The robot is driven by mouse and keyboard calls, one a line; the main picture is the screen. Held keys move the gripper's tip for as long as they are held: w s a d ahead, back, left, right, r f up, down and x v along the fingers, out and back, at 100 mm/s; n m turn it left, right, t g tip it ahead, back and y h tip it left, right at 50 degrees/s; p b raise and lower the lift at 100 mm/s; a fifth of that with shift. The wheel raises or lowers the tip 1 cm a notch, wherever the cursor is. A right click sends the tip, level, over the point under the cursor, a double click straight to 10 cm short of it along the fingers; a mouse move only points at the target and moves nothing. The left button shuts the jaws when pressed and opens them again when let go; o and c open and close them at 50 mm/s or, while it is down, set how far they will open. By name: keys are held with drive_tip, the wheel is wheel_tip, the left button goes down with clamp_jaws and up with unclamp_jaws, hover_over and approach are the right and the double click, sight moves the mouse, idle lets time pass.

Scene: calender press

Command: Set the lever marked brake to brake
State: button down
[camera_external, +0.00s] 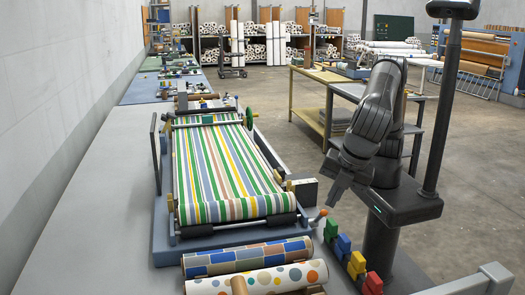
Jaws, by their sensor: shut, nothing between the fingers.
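A calender press stands on the long grey bench, with striped sheet (230,165) over its bed. A short lever with an orange ball knob (319,215) sticks out at the press's front right corner. No brake marking is legible, so I cannot tell whether this is the brake lever or how it is set. My gripper (330,203) points down just above and right of the knob, small and dark in this view. It is shut and empty; whether it touches the lever cannot be told.
A green handwheel (249,118) stands at the press's far right. A small pale box (303,190) sits beside the press. Patterned rolls (247,257) lie in front. Coloured blocks (343,243) line the bench's right edge near my arm. The bench left of the press is clear.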

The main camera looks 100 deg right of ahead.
drive_tip(key=shift+a+f, duration=0.1)
drive_tip(key=shift+a, duration=0.05)
drive_tip(key=x, duration=1)
drive_tip(key=shift+f, duration=0.25)
drive_tip(key=shift+s+d+r, duration=0.75)
drive_tip(key=shift+d, duration=0.05)
drive_tip(key=shift+s+d+r, duration=0.3)
drive_tip(key=shift+s+d, duration=0.25)
drive_tip(key=shift+d, duration=0.05)
drive_tip(key=shift+d+r+y, duration=0.2)
drive_tip(key=shift+y, duration=0.1)
